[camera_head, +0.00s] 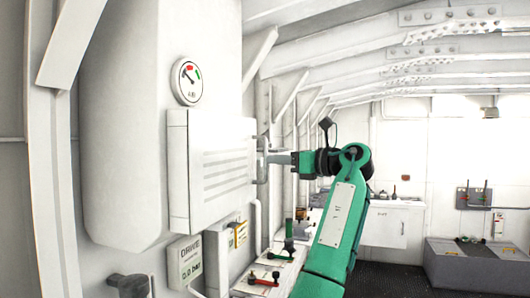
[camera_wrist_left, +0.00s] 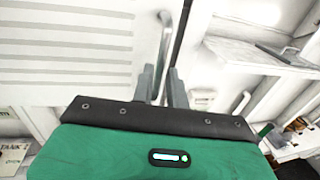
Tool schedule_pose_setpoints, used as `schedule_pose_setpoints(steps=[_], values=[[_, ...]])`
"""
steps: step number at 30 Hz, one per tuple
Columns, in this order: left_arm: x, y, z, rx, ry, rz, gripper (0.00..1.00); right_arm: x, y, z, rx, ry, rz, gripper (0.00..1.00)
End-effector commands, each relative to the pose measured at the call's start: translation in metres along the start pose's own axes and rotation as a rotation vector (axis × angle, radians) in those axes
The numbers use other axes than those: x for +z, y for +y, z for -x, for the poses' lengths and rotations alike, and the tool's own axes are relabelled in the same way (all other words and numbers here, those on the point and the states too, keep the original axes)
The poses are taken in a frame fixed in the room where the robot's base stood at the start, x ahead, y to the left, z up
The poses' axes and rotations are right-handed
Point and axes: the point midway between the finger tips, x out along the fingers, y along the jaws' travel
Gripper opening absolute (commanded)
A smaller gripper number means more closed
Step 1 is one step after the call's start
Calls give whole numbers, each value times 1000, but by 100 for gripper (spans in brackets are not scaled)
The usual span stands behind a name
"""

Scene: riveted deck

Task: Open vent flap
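The vent flap (camera_head: 222,170) is a white slatted panel on the front of a white wall box, and it looks shut. Its slats fill the upper left of the left wrist view (camera_wrist_left: 65,45). A grey bar handle (camera_wrist_left: 165,38) stands at the flap's edge. My left gripper (camera_head: 266,158) is at this handle, with its arm coming from the lower right. In the left wrist view its two grey fingers (camera_wrist_left: 161,80) stand apart on either side of the handle's lower part, seemingly with small gaps. My right gripper is not in view.
A round gauge (camera_head: 187,81) is on the wall above the box (camera_head: 178,170). A labelled sign (camera_head: 186,262) and a bench with red and green valve handles (camera_head: 262,277) are below. A dark grey fitting (camera_head: 128,284) stands at the lower left. Dark floor lies open beyond my arm.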

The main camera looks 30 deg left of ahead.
Motion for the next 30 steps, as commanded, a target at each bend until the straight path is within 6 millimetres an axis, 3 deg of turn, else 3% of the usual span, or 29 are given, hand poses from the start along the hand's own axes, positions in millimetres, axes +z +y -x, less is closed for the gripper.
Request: schedule_pose_setpoints(steps=[3, 9, 19, 20, 22, 30], values=[[3, 0, -21, 2, 0, 0, 15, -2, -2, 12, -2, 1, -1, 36], [1, 0, -40, -1, 0, -1, 15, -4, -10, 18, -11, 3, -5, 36], [0, 0, -44, -2, -1, 0, 15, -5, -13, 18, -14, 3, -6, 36], [0, 0, -44, -2, -1, 0, 13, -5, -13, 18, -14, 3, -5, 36], [0, 0, -44, -2, -1, 0, 0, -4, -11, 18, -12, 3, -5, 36], [0, -1, -44, -4, -1, 0, 0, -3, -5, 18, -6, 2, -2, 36]])
